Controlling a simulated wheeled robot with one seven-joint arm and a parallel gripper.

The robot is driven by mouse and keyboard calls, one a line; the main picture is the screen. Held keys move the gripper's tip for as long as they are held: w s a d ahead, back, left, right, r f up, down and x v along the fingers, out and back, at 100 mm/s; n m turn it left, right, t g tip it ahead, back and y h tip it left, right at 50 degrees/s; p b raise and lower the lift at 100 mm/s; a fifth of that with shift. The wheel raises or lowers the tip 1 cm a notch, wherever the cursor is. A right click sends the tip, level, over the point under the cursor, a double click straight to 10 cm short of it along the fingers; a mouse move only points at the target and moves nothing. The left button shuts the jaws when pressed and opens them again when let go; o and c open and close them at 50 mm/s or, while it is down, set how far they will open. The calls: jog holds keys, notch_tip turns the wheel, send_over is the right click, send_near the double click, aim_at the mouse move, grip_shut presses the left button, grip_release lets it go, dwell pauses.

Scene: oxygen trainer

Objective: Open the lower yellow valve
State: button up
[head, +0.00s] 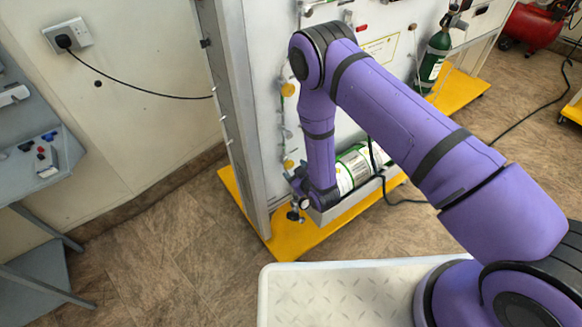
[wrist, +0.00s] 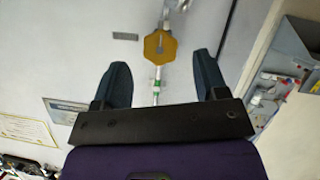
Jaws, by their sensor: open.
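The lower yellow valve (head: 288,164) is on the white panel, just above my gripper in the head view. In the wrist view a yellow octagonal valve knob (wrist: 160,46), apparently the lower one, faces the camera on a thin pipe. My gripper (wrist: 162,62) is open, with its two dark fingers on either side of the pipe line. The knob shows beyond the fingertips, roughly centred between them, with no visible contact. In the head view my gripper (head: 297,180) is low by the panel and partly hidden by my arm. The upper yellow valve (head: 288,89) sits higher on the panel.
A grey panel post (head: 243,120) stands to the left. A blue-grey bench (head: 35,150) is at far left. Open floor (head: 160,250) lies between.

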jog(key=v, duration=0.6)
jog(key=shift+s, duration=0.1)
dwell(0.4)
